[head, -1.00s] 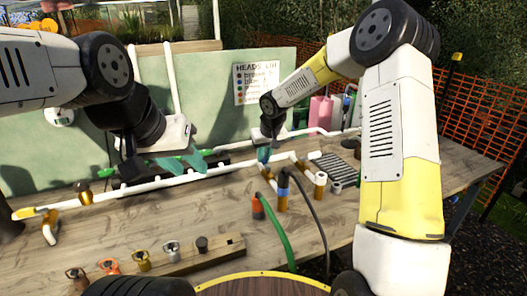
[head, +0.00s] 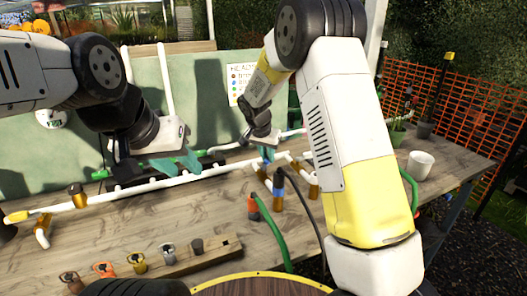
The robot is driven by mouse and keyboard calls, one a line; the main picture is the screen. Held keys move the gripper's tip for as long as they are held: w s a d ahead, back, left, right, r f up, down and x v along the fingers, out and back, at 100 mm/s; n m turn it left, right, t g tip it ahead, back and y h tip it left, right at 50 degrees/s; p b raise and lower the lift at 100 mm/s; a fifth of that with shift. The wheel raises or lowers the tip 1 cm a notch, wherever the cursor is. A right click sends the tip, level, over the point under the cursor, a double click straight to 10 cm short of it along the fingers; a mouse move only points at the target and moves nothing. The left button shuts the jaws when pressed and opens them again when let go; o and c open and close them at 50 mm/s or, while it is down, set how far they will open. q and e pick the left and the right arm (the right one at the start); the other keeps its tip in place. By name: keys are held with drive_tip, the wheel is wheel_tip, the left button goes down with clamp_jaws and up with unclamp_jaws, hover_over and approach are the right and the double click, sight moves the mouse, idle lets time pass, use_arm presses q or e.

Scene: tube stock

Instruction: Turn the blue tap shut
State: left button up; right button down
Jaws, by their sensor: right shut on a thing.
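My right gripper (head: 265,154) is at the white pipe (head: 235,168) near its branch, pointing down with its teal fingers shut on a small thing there. That spot fits the blue tap, but the fingers hide it and I cannot make out the handle or its angle. A post with a blue band (head: 278,192) and a dark hose stands just in front of it. My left gripper (head: 178,163) hangs over the pipe further left, its teal fingers apart, with nothing seen between them.
An orange-banded connector (head: 253,208) with a green hose stands in front of the pipe. A white pot (head: 420,165) and a plant stand at the right.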

sight(265, 166)
drive_tip(key=shift+s+d+m+g+h, duration=0.25)
drive_tip(key=shift+s+m+g+h, duration=0.1)
drive_tip(key=shift+m, duration=1)
drive_tip(key=shift+s+d+m+g+h, duration=0.3)
drive_tip(key=shift+m+g, duration=0.1)
drive_tip(key=shift+m, duration=0.9)
drive_tip(key=shift+s+d+m+g+h, duration=0.25)
drive_tip(key=shift+s+m+g+h, duration=0.1)
drive_tip(key=shift+m, duration=1)
drive_tip(key=shift+f, duration=0.1)
drive_tip(key=c, duration=1.4)
unclamp_jaws()
drive_tip(key=shift+o, duration=0.2)
drive_tip(key=shift+r, duration=0.2)
drive_tip(key=v, duration=0.7)
drive_tip(key=shift+a+r, duration=0.2)
